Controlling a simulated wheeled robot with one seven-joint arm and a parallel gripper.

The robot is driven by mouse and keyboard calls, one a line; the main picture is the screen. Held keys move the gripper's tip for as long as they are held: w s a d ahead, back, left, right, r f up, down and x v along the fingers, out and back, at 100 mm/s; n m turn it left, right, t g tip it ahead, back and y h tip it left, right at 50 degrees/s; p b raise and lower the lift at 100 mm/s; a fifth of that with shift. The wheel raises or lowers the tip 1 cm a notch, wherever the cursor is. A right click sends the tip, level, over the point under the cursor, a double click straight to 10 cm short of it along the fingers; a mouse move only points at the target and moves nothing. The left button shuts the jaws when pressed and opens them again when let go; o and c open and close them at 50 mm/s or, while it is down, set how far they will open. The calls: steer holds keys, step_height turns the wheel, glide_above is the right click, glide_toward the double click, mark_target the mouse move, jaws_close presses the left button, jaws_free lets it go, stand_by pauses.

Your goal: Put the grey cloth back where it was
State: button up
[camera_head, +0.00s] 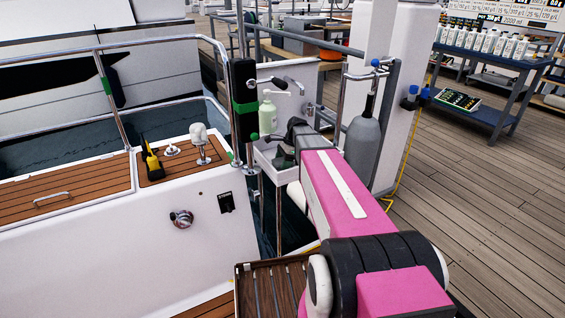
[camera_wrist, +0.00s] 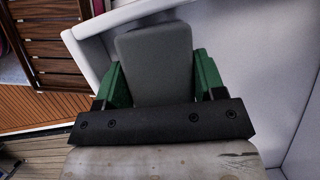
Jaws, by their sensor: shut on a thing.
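My gripper (camera_wrist: 162,78) has its green fingers on either side of a smooth grey piece, which I take to be the grey cloth (camera_wrist: 154,62). The cloth looks flat and block-like, and it sticks out beyond the fingers in the wrist view. White walls of a basin (camera_wrist: 90,42) lie behind and beside it. Whether the cloth touches them I cannot tell. In the head view my pink arm reaches forward to the small white basin (camera_head: 262,151). The gripper's dark end (camera_head: 284,157) is at that basin, and the cloth cannot be made out there.
A grey cylinder (camera_head: 362,144) hangs on a rail to the right. The boat's white side and steel rails (camera_head: 112,95) are on the left. A bottle shelf (camera_head: 490,70) stands far right, with open deck before it.

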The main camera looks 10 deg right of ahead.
steer(key=shift+f, duration=0.35)
steer(key=o, duration=1)
steer(key=shift+r, duration=0.1)
steer(key=v, duration=1)
steer(key=shift+d+r, duration=0.1)
steer(key=shift+r, duration=0.2)
